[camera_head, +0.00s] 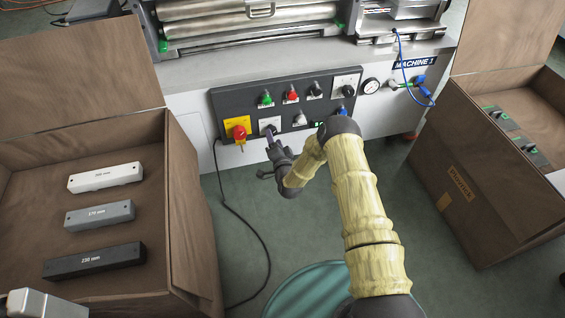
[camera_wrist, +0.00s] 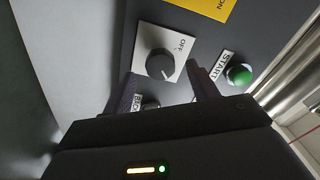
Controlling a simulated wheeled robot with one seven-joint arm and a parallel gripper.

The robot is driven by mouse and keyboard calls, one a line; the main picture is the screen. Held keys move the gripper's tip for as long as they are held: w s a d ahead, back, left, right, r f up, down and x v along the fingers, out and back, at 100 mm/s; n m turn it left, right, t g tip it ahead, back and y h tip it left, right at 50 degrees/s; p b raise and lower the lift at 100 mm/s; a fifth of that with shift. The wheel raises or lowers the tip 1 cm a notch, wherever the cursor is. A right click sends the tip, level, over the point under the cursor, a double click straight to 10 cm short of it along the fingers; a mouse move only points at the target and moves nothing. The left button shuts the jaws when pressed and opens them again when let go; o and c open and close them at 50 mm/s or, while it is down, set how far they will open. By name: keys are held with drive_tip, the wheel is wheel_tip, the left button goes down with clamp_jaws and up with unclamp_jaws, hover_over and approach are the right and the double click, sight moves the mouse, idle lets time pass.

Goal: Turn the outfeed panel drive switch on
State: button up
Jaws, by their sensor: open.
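The dark control panel (camera_head: 221,101) is on the front of the machine in the head view. A round black rotary switch (camera_wrist: 158,65) on a white plate shows in the wrist view, with OFF printed at one edge. A pale mark on the knob points towards the lower right, not straight at OFF. In the head view its white plate (camera_head: 270,123) is right of the red emergency stop (camera_head: 240,132). My gripper (camera_head: 271,139) is open and empty at the panel, with its fingertips (camera_wrist: 166,84) either side of the knob's near side. I cannot tell whether they touch it.
A green START button (camera_wrist: 239,74) is close to one finger. More buttons and knobs crowd the panel, including a red button (camera_head: 292,96). Open cartons stand left (camera_head: 190,215) and right (camera_head: 470,190). A black cable hangs below the panel.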

drive_tip(key=p+v, duration=0.4)
drive_tip(key=v, duration=0.9)
drive_tip(key=shift+s, duration=0.2)
drive_tip(key=w+d+r+n+g+h, duration=0.1)
drive_tip(key=d+r+n+g, duration=0.25)
drive_tip(key=r, duration=0.45)
drive_tip(key=w+d+r+n+g+h, duration=0.1)
drive_tip(key=d+r+n+g, duration=0.25)
drive_tip(key=r, duration=0.45)
drive_tip(key=s+d+r+n+g+h, duration=0.1)
drive_tip(key=s+d+r+g, duration=0.2)
drive_tip(key=s+r, duration=0.35)
drive_tip(key=s+d+r+g+h+p, duration=0.1)
drive_tip(key=s+d+r+g, duration=0.15)
drive_tip(key=s, duration=0.65)
drive_tip(key=s+d+r+n+g+h, duration=0.1)
drive_tip(key=s+d+r+g, duration=0.1)
drive_tip(key=s+d+r, duration=0.35)
drive_tip(key=w+a+r+p+v, duration=0.1)
drive_tip(key=w+p+v, duration=0.2)
drive_tip(key=p+v, duration=1.5)
drive_tip(key=w+p+v, duration=0.4)
drive_tip(key=p+v, duration=1.5)
drive_tip(key=p, duration=0.1)
drive_tip(key=shift+a+r, duration=0.4)
drive_tip(key=shift+r, duration=0.3)
